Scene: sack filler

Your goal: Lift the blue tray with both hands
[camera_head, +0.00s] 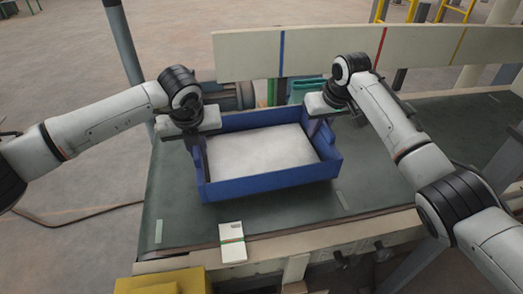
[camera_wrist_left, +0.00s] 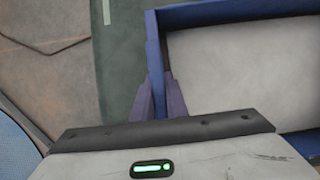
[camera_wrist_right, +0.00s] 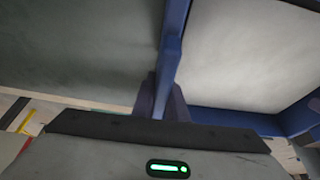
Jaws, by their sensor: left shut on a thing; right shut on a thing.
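The blue tray (camera_head: 274,182) sits on the dark green belt and has a white, flat filling inside. In the left wrist view, the tray's wall (camera_wrist_left: 153,45) runs between the fingers of my left gripper (camera_wrist_left: 160,98), which is shut on it. In the right wrist view, the opposite wall (camera_wrist_right: 173,40) lies between the fingers of my right gripper (camera_wrist_right: 160,98), also shut on it. In the head view, my left gripper (camera_head: 194,140) is at the tray's left side and my right gripper (camera_head: 313,124) at its right side. Whether the tray touches the belt is hard to tell.
The green belt (camera_head: 400,188) has free room to the right of the tray. A white packet with a coloured band (camera_head: 232,242) lies at the belt's front edge. A pale rail (camera_head: 340,50) with coloured stripes runs behind. A yellow block (camera_head: 165,284) is at the front left.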

